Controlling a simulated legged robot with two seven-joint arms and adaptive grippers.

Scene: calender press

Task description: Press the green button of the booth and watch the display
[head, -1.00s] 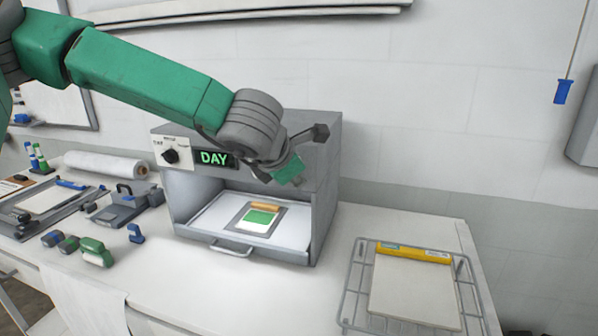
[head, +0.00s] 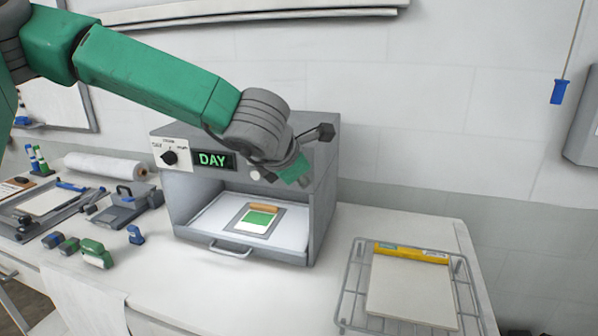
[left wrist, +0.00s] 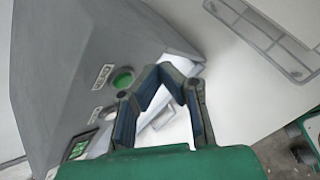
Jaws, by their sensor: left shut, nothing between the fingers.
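The grey booth (head: 322,185) stands on the bench with its front open. Its display (head: 212,160) reads DAY in green. In the left wrist view the green button (left wrist: 122,79) sits on the booth's face, with a paler round button (left wrist: 103,112) beside it and the display (left wrist: 79,148) beyond. My left gripper (head: 293,170) is in front of the booth's upper right face and hides the green button in the head view. In the left wrist view its fingers (left wrist: 172,74) are shut and empty, apart from the green button. My right gripper is not in view.
A dial (head: 170,157) is left of the display. A card with a green patch (head: 257,219) lies inside the booth. A wire rack with a pale board (head: 412,290) is at right. Stamps (head: 96,253), a paper roll (head: 105,165) and a clamp device (head: 130,205) are at left.

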